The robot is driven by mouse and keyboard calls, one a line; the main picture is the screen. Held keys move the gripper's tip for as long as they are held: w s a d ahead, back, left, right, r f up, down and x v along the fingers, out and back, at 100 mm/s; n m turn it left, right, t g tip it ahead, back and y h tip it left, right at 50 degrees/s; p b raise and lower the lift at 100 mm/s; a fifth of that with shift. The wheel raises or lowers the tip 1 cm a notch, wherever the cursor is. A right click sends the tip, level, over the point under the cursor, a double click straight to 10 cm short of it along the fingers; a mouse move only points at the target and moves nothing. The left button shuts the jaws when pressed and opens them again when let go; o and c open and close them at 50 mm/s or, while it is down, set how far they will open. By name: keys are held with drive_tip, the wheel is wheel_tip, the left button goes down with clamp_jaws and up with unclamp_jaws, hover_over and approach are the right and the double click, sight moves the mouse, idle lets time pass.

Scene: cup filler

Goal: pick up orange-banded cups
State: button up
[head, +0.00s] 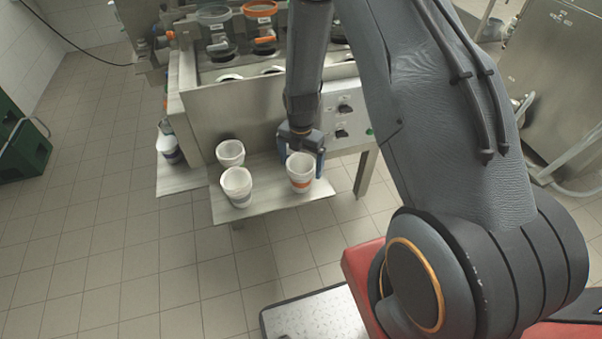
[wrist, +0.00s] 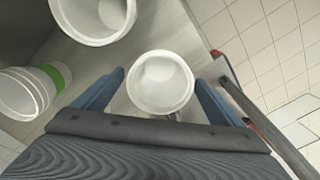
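The orange-banded cup (head: 300,174) stands upright on the metal shelf (head: 258,205) at the front of the machine. My gripper (head: 308,158) is at this cup, with one blue finger visible on each side of it. In the wrist view the cup (wrist: 160,82) stands between the two blue fingers (wrist: 160,97), with gaps on both sides. The fingers are open and do not appear to touch it.
Two other white cups stand to the left, a front one (head: 237,187) and a back one (head: 230,153). A green-banded cup (wrist: 32,92) shows at the left of the wrist view. The machine's control panel (head: 345,118) is behind my gripper. Tiled floor lies beyond the shelf edge.

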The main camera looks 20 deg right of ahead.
drive_tip(key=c, duration=0.9)
